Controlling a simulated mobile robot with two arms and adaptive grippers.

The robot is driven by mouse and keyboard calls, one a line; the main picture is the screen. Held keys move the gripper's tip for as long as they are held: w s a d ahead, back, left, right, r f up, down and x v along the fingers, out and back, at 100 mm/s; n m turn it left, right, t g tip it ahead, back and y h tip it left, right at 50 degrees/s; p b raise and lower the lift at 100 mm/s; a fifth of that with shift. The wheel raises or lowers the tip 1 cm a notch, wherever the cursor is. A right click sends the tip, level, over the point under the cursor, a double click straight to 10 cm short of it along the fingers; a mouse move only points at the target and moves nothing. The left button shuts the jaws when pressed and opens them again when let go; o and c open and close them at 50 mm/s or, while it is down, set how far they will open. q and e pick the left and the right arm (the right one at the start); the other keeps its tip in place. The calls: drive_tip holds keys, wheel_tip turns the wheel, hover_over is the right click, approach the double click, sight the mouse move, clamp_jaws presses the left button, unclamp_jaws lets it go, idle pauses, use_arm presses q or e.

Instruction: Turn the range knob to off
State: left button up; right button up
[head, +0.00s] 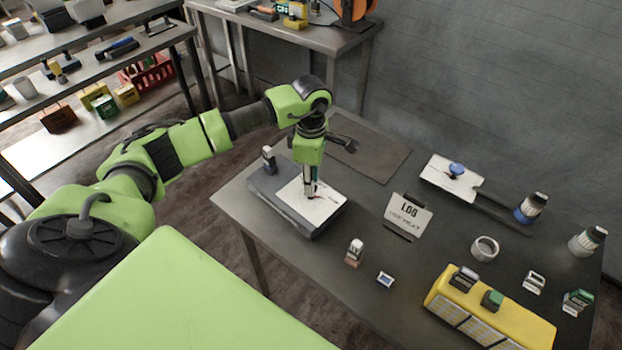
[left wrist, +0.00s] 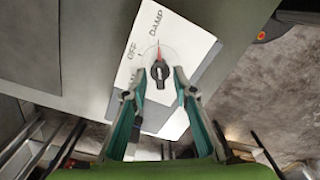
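The range knob (left wrist: 160,71) is small and black, on a round clear disc on a white panel (left wrist: 193,42). A red pointer (left wrist: 158,53) runs from it toward the word DAMP; the word OFF lies to its left. In the head view the panel (head: 322,208) tops a grey box (head: 282,213) on the table. My left gripper (left wrist: 158,78) points down at the panel, one teal finger on each side of the knob. It is open; I cannot tell whether either finger touches the knob. In the head view the left gripper (head: 311,190) mostly hides the knob. My right gripper is not in view.
A dark upright item (head: 268,158) stands at the box's far left corner. A LOG card (head: 407,215) stands to the right. A yellow case (head: 480,312), a white ring (head: 485,248) and several small items sit farther right. A dark flat mat (head: 368,150) lies behind.

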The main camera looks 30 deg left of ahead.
use_arm(q)
clamp_jaws()
drive_tip(key=shift+n, duration=0.3)
drive_tip(key=n+b, duration=0.1)
drive_tip(key=n, duration=0.1)
drive_tip(key=shift+f+n+b, duration=0.1)
drive_tip(key=shift+n+b, duration=0.2)
drive_tip(key=shift+b, duration=0.1)
drive_tip(key=n+b, duration=0.1)
drive_tip(key=n, duration=0.1)
drive_tip(key=shift+n, duration=0.3)
drive_tip(key=n+b, duration=0.1)
drive_tip(key=n, duration=0.2)
drive_tip(key=shift+n, duration=0.3)
drive_tip(key=shift+n+b, duration=0.3)
drive_tip(key=shift+n, duration=1.1)
